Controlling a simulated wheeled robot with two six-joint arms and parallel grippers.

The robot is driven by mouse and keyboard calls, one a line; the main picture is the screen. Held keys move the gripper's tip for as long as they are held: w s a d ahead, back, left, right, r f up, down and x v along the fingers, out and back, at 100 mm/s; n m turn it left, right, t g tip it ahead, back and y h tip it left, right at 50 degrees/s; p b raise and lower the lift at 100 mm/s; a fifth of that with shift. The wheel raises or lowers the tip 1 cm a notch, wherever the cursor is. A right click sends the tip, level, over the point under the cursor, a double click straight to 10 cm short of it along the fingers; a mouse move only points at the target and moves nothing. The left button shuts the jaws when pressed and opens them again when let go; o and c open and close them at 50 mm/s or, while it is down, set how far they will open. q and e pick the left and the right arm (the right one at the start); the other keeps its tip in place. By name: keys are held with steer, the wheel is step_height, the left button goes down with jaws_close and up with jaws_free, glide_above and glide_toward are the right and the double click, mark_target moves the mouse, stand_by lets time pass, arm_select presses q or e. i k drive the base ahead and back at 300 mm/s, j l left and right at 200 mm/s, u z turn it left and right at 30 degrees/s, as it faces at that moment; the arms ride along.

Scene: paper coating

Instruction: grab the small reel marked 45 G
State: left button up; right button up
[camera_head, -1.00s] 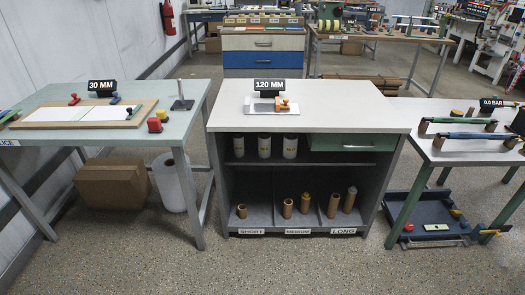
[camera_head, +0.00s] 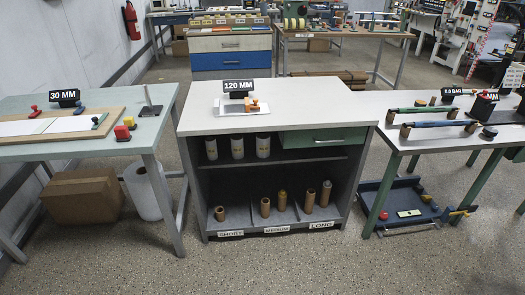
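I cannot make out any reel marked 45 G; no such marking is readable in the head view. Several reel-like round things (camera_head: 296,23) stand on the far bench, too small to read. Neither of my grippers is in view.
The grey cabinet (camera_head: 195,190) stands in the middle, with brown tubes (camera_head: 265,207) below. A green table (camera_head: 150,135) stands left, with a cardboard box (camera_head: 82,197) and a white roll (camera_head: 143,193) underneath. A bench (camera_head: 430,143) stands right. Floor shows in front.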

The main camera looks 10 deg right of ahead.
mark_target(262, 139)
steer(key=i+l+z, duration=0.2)
steer(key=i+z, duration=0.25)
steer(key=i, duration=0.4)
steer(key=i+j+z, duration=0.1)
steer(key=i+z, duration=0.4)
steer(key=i, duration=0.4)
